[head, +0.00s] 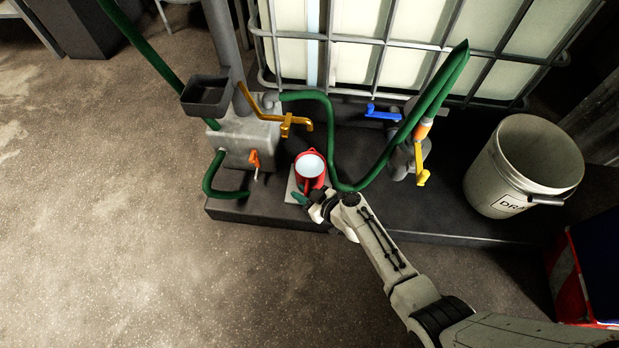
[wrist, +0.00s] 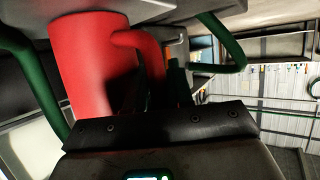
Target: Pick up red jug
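The red jug (head: 322,178) stands upright on a small light plate (head: 292,190) on the dark platform. Its pale inside shows from above. My gripper (head: 308,200) is right at the jug's near side, low down, with a teal fingertip showing to the left. In the wrist view the jug (wrist: 88,60) fills the upper left, very close, and its handle (wrist: 152,55) points right. A dark finger part (wrist: 178,85) shows beside the handle. The lower handle and fingertips are hidden behind my gripper's body, so I cannot tell whether they touch or hold the handle.
A brass tap (head: 290,123) is above the jug. A grey box (head: 245,142) with an orange valve stands left, and a green hose (head: 331,130) loops close on the right. A white bucket (head: 508,170) stands farther right. The floor at left is clear.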

